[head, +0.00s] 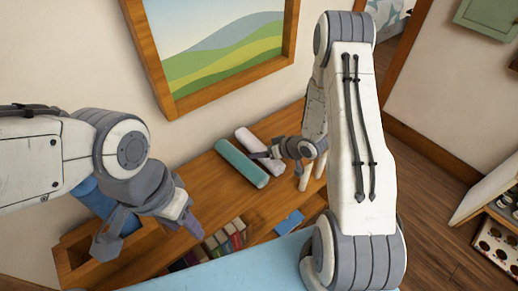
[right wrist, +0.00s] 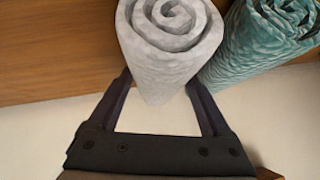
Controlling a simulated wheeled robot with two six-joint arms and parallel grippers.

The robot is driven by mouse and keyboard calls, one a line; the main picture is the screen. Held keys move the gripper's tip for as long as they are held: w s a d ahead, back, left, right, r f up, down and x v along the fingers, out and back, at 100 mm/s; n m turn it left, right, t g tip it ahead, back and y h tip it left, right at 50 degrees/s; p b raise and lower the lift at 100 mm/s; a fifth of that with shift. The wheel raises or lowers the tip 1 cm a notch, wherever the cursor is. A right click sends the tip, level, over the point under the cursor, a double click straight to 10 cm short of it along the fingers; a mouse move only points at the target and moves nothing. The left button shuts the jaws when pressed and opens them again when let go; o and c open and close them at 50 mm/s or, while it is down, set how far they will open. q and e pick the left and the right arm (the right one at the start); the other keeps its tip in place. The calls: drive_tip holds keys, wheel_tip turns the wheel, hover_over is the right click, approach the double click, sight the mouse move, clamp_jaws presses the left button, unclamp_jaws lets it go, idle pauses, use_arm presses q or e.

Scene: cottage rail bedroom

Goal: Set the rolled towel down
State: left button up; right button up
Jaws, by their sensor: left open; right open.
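A white rolled towel (head: 258,148) lies on the wooden shelf top (head: 196,183), near the wall. In the right wrist view the white towel (right wrist: 172,45) shows its spiral end between the fingers of my right gripper (right wrist: 159,82). A teal rolled towel (head: 241,164) lies beside it; in the right wrist view the teal towel (right wrist: 262,42) is to the right. My right gripper (head: 268,158) is open at the near end of the white towel, with a finger on either side. My left gripper (head: 150,232) is open and empty above the shelf's left part.
A wooden box (head: 75,262) with something blue behind my left gripper stands at the left. Several books (head: 225,240) and a blue item (head: 289,222) sit in the shelf below. A light blue surface (head: 240,268) is in front. A framed picture (head: 215,45) hangs above.

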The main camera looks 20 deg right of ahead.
drive_tip(key=c, duration=1.3)
drive_tip(key=shift+o, duration=0.2)
drive_tip(key=shift+r, duration=0.2)
